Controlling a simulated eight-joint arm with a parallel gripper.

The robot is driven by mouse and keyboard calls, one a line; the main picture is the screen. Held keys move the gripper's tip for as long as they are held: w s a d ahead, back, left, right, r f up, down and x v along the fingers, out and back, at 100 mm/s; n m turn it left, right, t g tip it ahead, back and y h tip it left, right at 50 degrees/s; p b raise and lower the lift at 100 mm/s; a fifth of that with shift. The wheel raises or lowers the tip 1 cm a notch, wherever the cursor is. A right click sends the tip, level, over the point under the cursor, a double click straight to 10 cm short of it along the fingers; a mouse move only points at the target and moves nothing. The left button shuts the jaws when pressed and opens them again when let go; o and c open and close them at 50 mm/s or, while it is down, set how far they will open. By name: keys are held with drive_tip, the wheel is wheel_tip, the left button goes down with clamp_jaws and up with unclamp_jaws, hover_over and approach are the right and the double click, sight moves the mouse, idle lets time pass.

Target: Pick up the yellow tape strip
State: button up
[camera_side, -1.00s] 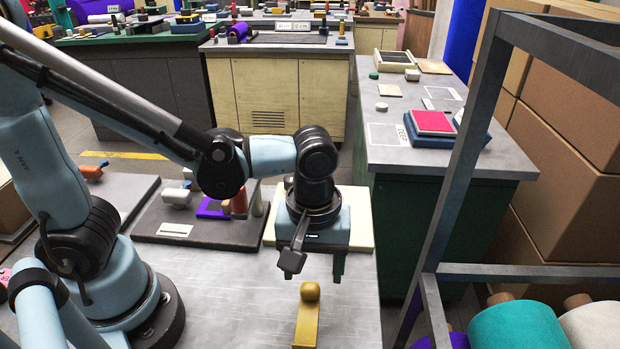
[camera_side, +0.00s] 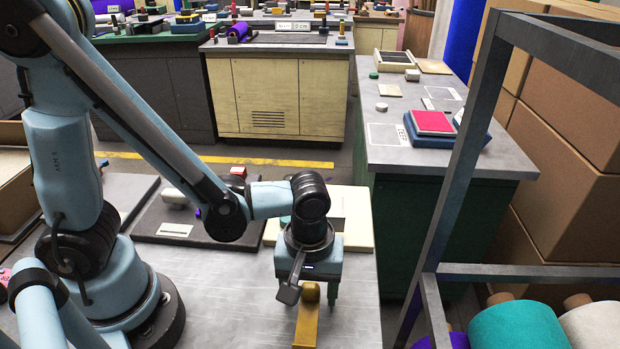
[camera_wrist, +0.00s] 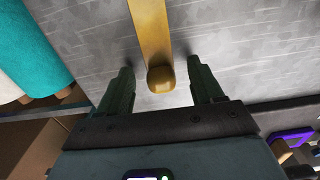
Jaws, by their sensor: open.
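The yellow tape strip (camera_side: 307,326) lies on the grey worktop near its front, with a rounded knob at its far end. In the wrist view the strip (camera_wrist: 151,30) runs from the top edge down to its knob, which sits between the two fingers. My gripper (camera_side: 310,294) is low over the knob end, with a finger on each side. In the wrist view my gripper (camera_wrist: 160,78) is open, with a gap between each green finger and the strip. Nothing is held. The near end of the strip is hidden by a frame edge in the wrist view.
A dark board (camera_side: 200,228) and a cream board (camera_side: 358,232) lie behind my gripper. A metal rack (camera_side: 455,190) with felt rolls, including a teal roll (camera_side: 518,328), stands at the right. The worktop (camera_side: 235,290) left of the strip is bare.

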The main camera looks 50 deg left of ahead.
sight(307, 306)
drive_tip(key=shift+c, duration=0.5)
clamp_jaws()
drive_tip(key=shift+r, duration=0.15)
drive_tip(key=shift+r, duration=0.5)
drive_tip(key=r, duration=0.3)
drive_tip(key=shift+s+d+r, duration=0.15)
drive_tip(key=shift+s+d, duration=0.1)
drive_tip(key=shift+s, duration=0.15)
drive_tip(key=s+d+r, duration=0.5)
drive_tip(key=s+r, duration=0.1)
drive_tip(key=s, duration=0.3)
drive_tip(key=shift+s+d+r, duration=0.15)
drive_tip(key=shift+r, duration=0.05)
